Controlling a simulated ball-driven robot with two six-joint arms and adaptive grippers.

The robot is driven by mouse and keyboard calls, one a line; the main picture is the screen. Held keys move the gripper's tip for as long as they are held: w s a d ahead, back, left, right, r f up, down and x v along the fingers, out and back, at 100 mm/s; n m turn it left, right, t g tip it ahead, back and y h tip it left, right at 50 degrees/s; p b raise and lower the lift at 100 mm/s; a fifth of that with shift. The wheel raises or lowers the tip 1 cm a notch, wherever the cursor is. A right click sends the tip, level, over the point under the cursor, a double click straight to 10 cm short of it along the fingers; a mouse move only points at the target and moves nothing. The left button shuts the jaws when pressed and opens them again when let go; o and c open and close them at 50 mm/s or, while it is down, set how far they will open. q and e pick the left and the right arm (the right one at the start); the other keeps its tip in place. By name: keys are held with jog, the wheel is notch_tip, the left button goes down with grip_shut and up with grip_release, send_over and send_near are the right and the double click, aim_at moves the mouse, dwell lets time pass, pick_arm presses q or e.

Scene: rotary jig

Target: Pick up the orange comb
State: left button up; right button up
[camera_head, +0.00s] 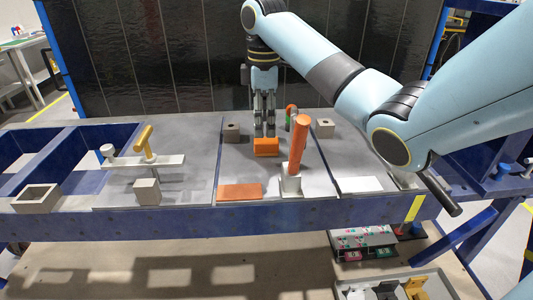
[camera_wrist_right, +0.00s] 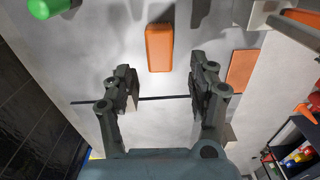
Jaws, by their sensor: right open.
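An orange block (camera_head: 266,147) lies on the grey work surface near the middle in the head view. My left gripper is not in view.
An orange cylinder (camera_head: 299,145) stands tilted in a pale holder (camera_head: 291,185) to the right. A flat orange plate (camera_head: 240,191) lies in front. A yellow-topped fixture (camera_head: 143,139) and blue bins (camera_head: 85,139) are left.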

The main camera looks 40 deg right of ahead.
aim_at(266, 139)
jog(key=f, duration=0.1)
jog(key=f+p, duration=0.1)
jog(key=f, duration=0.1)
jog(key=shift+s+d+f, duration=0.1)
jog(key=shift+s+f, duration=0.1)
jog(key=shift+f, duration=0.1)
jog(key=shift+w+f, duration=0.1)
jog(key=shift+f, duration=0.4)
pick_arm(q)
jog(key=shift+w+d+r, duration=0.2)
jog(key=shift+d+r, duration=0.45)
pick_arm(e)
jog(key=shift+c, duration=1.1)
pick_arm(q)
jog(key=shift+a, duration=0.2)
pick_arm(e)
jog(key=c, duration=1)
